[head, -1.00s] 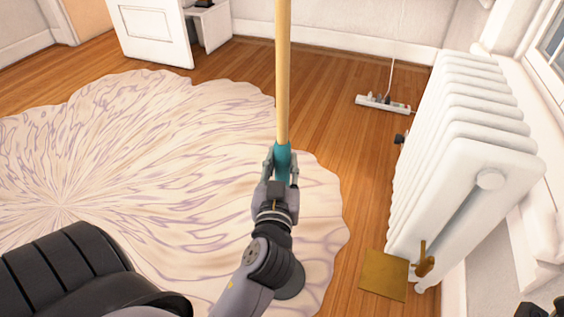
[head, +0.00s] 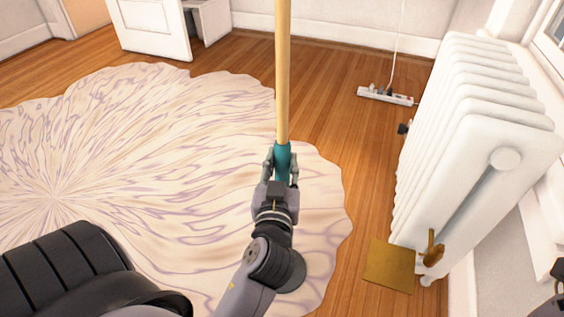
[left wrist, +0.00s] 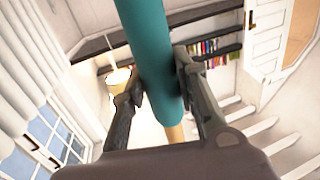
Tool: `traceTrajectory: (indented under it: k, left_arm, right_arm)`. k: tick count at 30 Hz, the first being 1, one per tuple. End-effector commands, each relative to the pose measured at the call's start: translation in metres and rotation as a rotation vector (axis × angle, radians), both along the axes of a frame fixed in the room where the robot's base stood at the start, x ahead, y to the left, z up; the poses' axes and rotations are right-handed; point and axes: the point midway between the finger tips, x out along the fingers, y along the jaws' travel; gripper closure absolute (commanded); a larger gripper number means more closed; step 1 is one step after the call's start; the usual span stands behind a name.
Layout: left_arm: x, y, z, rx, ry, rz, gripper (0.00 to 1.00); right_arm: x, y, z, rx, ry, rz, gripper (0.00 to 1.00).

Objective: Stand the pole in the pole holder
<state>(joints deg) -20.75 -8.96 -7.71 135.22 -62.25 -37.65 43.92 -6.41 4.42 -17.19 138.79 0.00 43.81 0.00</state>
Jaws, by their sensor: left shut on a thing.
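The pole (head: 283,75) is pale wood with a teal grip and rises upright past the top edge of the head view. My left gripper (head: 281,172) is shut on the teal grip; in the left wrist view the teal grip (left wrist: 152,60) passes between the fingers. A flat brass-coloured square plate (head: 389,266) lies on the floor by the radiator, with a brass fitting (head: 432,250) beside it. I cannot tell whether these are the pole holder. Dark parts at the right edge, seemingly my right gripper (head: 557,285), are cut off.
A white radiator (head: 470,130) stands along the right wall under a window. A pale, wavy-edged rug (head: 130,170) covers the left and middle floor. A power strip (head: 385,95) with a cord lies at the back. Bare wooden floor (head: 345,140) runs between rug and radiator.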

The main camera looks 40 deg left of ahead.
Motion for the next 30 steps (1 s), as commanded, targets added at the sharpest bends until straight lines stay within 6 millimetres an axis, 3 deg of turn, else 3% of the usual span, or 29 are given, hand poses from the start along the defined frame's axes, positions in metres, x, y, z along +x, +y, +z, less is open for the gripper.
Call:
traceTrajectory:
  k: [6,7,17,26,30]
  left_arm:
    - [0.000,0.000,0.002,0.001,-0.004,-0.001,1.00]
    - [0.000,0.000,0.002,0.001,-0.004,-0.001,0.72]
    - [0.000,0.000,0.001,0.000,-0.001,0.000,0.50]
    - [0.000,0.000,-0.001,-0.001,0.003,0.000,0.49]
    - [0.000,0.000,0.009,0.000,0.001,0.000,0.49]
  right_arm:
    - [0.000,0.000,0.001,0.000,-0.001,0.000,0.60]
    - [0.000,0.000,0.001,0.000,-0.001,0.000,0.60]
    - [0.000,0.000,0.001,0.000,-0.001,0.000,0.60]
    - [0.000,0.000,0.001,0.000,0.000,0.000,0.60]
    - [0.000,0.000,0.009,-0.001,0.000,0.000,0.60]
